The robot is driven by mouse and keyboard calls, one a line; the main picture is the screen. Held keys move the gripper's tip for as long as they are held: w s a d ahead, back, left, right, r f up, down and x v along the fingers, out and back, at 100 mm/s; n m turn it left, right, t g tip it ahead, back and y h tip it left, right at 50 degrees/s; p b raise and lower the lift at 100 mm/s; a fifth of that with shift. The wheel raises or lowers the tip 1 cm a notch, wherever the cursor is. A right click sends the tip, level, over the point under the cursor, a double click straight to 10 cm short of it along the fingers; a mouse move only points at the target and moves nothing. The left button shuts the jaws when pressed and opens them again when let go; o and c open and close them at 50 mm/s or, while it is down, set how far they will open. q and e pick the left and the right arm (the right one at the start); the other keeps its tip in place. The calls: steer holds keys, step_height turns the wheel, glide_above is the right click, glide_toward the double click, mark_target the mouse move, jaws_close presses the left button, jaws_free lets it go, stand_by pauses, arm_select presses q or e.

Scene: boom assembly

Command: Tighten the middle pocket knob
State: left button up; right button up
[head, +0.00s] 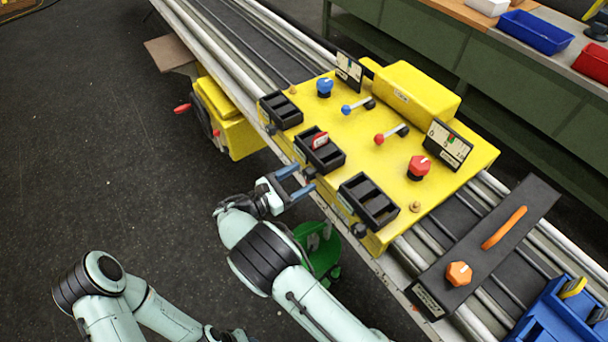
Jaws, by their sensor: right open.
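The yellow fixture (330,120) carries three black pockets along its near edge. The middle pocket (330,160) has a small red-and-white piece in it. The middle pocket knob (309,173) is a small dark knob on the near side below that pocket. My right gripper (297,182) is open, its two blue-grey fingers pointing at this knob. The knob lies close to the fingertips; whether they touch it I cannot tell. My left arm is at the lower left; its gripper (226,335) is at the bottom edge, partly cut off, with its fingers unclear.
The outer pockets (281,109) (369,201) have similar dark knobs. Blue and red knobs and levers stand on the fixture. A black plate with an orange handle (504,228) and a blue bin (560,315) lie to the right. Dark floor is clear at left.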

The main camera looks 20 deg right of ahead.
steer(key=shift+x, duration=1)
steer(key=c, duration=1.1)
steer(key=shift+o, duration=0.2)
